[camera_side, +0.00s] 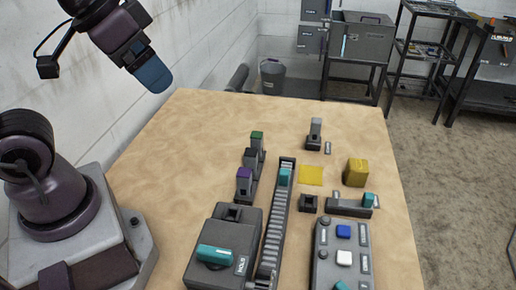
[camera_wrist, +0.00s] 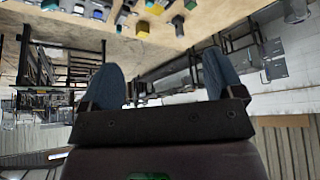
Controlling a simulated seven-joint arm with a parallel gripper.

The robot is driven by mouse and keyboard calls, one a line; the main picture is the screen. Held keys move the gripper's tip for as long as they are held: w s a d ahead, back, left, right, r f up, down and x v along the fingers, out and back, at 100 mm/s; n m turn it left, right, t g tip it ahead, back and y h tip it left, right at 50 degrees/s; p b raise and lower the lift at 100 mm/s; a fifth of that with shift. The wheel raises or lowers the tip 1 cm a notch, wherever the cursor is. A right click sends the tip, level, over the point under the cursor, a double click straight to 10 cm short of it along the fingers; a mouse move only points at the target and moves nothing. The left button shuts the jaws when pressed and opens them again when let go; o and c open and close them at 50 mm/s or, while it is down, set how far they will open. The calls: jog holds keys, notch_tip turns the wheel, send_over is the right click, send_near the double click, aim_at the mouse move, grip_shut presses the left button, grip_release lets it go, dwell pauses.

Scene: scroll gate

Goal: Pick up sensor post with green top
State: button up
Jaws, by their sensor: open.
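The sensor post with the green top (camera_side: 257,137) stands upright at the back of a dark row of holders on the table, left of the middle. A post with a purple top (camera_side: 244,175) stands at the front of the same row. My gripper (camera_side: 154,78) is raised high above the table's left edge, well away from the posts. In the wrist view my gripper (camera_wrist: 160,78) shows two blue fingers spread wide with nothing between them. In that view the table's objects are small and upside down at the top edge, and I cannot tell the green-topped post there.
Right of the row stands a long dark rack (camera_side: 275,225) with a teal piece. A dark box (camera_side: 222,250), a yellow cube (camera_side: 356,173), a yellow patch (camera_side: 311,175), a grey-topped post (camera_side: 315,130) and a button panel (camera_side: 342,258) share the table. The table's back left (camera_side: 190,125) is clear.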

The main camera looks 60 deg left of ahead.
jog(key=c, duration=0.5)
jog(key=shift+f, duration=0.1)
jog(key=n+g+y, duration=0.2)
jog(key=n+g, duration=0.1)
jog(key=n, duration=0.6)
send_over(257, 142)
notch_tip(257, 142, down, 18)
jog(key=x, duration=0.4)
jog(key=s+x, duration=0.1)
jog(key=x, duration=0.7)
jog(key=shift+s+d+f, duration=0.2)
jog(key=shift+s+f, duration=0.05)
jog(key=shift+f, duration=0.3)
